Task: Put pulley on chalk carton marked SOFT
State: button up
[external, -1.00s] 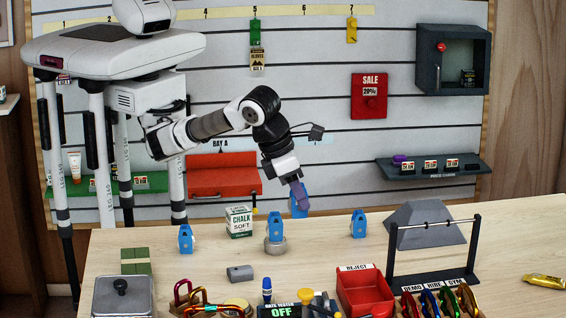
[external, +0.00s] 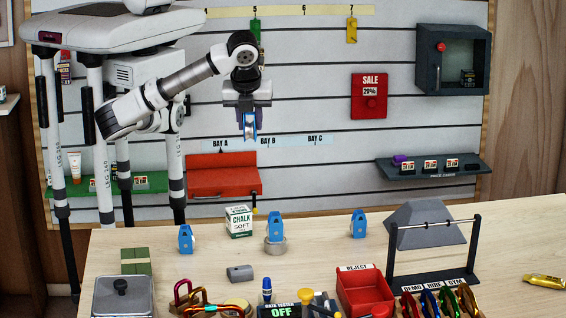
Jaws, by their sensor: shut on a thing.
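My gripper (external: 249,132) points down in the external view and is shut on a blue pulley (external: 250,124). It holds the pulley in the air, well above and a little right of the chalk carton (external: 239,222). The carton is white and green, reads CHALK SOFT, and stands upright at the back of the table; its top looks bare. Other blue pulleys stand on the table: one (external: 186,239) left of the carton, one (external: 275,227) right of it on a round grey base, and one (external: 359,224) farther right.
A red REJECT tray (external: 365,295), a black rack with carabiners (external: 438,281) and a grey wedge block (external: 427,234) are to the right. A red shelf (external: 222,177) hangs on the wall behind.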

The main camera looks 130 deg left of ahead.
jog(key=s+n+g, duration=0.1)
jog(key=s+n, duration=0.1)
jog(key=s, duration=0.3)
jog(key=b, duration=0.6)
send_over(238, 210)
notch_tip(238, 210, down, 15)
jog(key=shift+h, duration=0.3)
jog(key=shift+a+f+b, duration=0.1)
jog(key=shift+f+b, duration=1.05)
jog(key=shift+f, duration=1.25)
jog(key=shift+f+b, duration=0.25)
jog(key=shift+b, duration=0.1)
jog(key=o, duration=1)
jog(key=shift+r, duration=0.1)
jog(key=shift+r, duration=0.1)
